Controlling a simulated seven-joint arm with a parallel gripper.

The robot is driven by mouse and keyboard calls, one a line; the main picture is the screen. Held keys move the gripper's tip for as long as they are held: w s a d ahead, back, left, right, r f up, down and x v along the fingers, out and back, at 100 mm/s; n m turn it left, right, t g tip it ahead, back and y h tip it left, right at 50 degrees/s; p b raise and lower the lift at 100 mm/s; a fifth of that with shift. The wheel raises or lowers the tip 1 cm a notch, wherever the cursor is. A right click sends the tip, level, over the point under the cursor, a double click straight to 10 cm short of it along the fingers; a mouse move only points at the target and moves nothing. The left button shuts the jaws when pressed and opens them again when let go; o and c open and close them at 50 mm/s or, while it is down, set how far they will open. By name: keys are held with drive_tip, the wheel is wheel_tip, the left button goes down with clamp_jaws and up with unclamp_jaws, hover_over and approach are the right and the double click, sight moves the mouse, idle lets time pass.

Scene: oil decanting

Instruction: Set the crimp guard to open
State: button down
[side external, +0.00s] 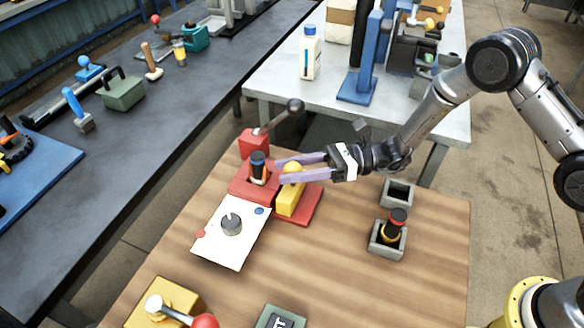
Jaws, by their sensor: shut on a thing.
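A yellow block with a rounded knob (289,200), which looks like the crimp guard, stands on a red base (312,207) near the far side of the wooden table. My gripper (281,171) reaches in from the right with its pale purple fingers level. A dark bottle-like piece with an orange band (258,168) stands in the red base just left of the fingertips.
A red box with a black-knobbed lever (254,143) stands behind. A white panel with a grey dial (230,248) lies in front. Two grey holders (398,193) stand at right, the nearer holding a dark bottle (395,226). A yellow box with a red-knobbed lever (178,294) is at front left.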

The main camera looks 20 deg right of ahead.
idle(0.5)
drive_tip(key=shift+s+d, duration=1.6)
drive_tip(key=shift+c, duration=1.9)
unclamp_jaws()
drive_tip(key=s+d, duration=0.2)
drive_tip(key=d, duration=1.1)
drive_tip(key=shift+s+d, duration=0.3)
drive_tip(key=shift+s, duration=0.05)
